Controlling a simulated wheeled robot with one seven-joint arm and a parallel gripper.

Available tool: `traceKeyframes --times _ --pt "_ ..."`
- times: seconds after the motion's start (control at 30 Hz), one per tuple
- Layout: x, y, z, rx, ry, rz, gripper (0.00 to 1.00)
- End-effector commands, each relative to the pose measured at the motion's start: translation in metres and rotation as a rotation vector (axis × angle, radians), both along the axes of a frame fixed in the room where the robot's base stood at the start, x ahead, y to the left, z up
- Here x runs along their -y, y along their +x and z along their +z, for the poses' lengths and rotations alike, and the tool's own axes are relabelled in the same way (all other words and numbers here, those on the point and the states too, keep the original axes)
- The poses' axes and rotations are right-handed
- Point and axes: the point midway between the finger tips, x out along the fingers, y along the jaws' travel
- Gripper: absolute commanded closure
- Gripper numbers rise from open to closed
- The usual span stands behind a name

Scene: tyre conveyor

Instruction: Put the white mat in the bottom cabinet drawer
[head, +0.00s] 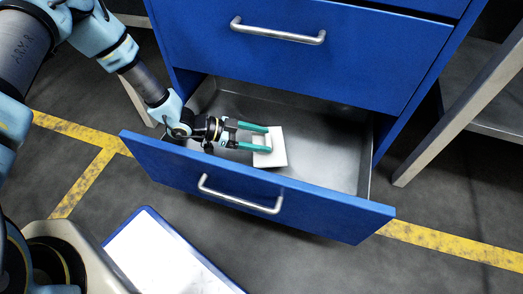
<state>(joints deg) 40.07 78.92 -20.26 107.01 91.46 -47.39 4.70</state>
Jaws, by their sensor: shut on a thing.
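The blue cabinet's bottom drawer (255,187) is pulled out, and its grey metal inside shows. My gripper (266,139) reaches in over the drawer's left side from the left. Its green fingers are shut on the white mat (277,157), a small pale square piece. The mat is inside the drawer's outline, near the middle. I cannot tell whether it touches the drawer floor. Part of the mat is hidden by the fingers.
The closed drawer above (300,45) overhangs the back of the open one. A metal-legged table (460,100) stands at the right. A white panel with a blue edge (160,260) is at the lower front. Yellow lines (450,245) mark the dark floor. The open drawer's right half is empty.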

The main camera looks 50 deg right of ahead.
Motion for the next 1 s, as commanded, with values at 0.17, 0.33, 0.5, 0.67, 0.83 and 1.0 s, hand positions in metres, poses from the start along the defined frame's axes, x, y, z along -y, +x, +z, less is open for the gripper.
traceKeyframes --times 0.17,0.33,0.5,0.67,0.83,1.0 --pt "0.0 0.0 -0.02 0.0 0.0 0.001 0.8" --pt "0.0 0.0 -0.044 0.001 -0.001 0.0 0.8" --pt "0.0 0.0 -0.046 0.001 -0.001 -0.001 0.8" --pt "0.0 0.0 -0.047 0.001 -0.001 -0.001 0.8" --pt "0.0 0.0 -0.048 0.001 -0.001 -0.001 0.13" --pt "0.0 0.0 -0.047 0.001 -0.001 -0.001 0.0"
